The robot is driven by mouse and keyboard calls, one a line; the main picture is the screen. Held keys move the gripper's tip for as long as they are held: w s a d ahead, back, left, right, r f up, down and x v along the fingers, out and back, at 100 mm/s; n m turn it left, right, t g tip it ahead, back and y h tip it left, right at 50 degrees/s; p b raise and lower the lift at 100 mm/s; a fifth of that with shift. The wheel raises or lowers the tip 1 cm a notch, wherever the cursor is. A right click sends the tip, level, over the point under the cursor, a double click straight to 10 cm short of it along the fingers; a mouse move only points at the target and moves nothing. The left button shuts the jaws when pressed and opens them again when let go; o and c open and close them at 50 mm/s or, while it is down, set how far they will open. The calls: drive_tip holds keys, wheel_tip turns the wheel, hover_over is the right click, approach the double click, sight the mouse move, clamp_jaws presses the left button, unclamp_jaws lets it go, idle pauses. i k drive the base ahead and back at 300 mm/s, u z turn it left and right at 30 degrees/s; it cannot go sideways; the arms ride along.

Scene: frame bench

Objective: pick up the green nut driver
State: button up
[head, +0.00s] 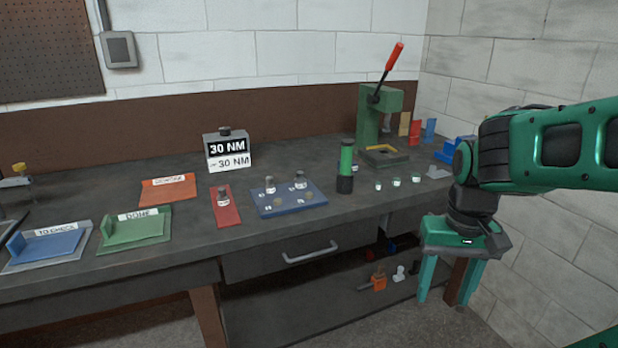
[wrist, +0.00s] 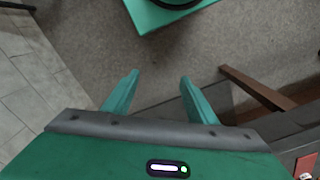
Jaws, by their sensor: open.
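The green nut driver (head: 346,160), green above and black below, stands upright on the bench top, right of the blue mat, in the head view. My gripper (head: 443,298) hangs at the right of the head view, in front of the bench, pointing down with its fingertips below the level of the bench top. It is open and empty, to the right of the nut driver and well apart from it. In the wrist view the open fingers (wrist: 160,77) have only floor between them, and the nut driver does not show there.
A green press (head: 376,115) with a red lever stands behind the nut driver. Several small pale parts (head: 396,181) lie to its right. The blue mat (head: 266,206) holds small parts. A 30 NM sign (head: 228,150) stands farther back. The bench's front edge lies left of my gripper.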

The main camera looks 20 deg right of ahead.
sight(348, 144)
drive_tip(key=k, duration=0.65)
drive_tip(key=u, duration=0.45)
drive_tip(key=i, duration=2.1)
drive_tip(key=z, duration=0.6)
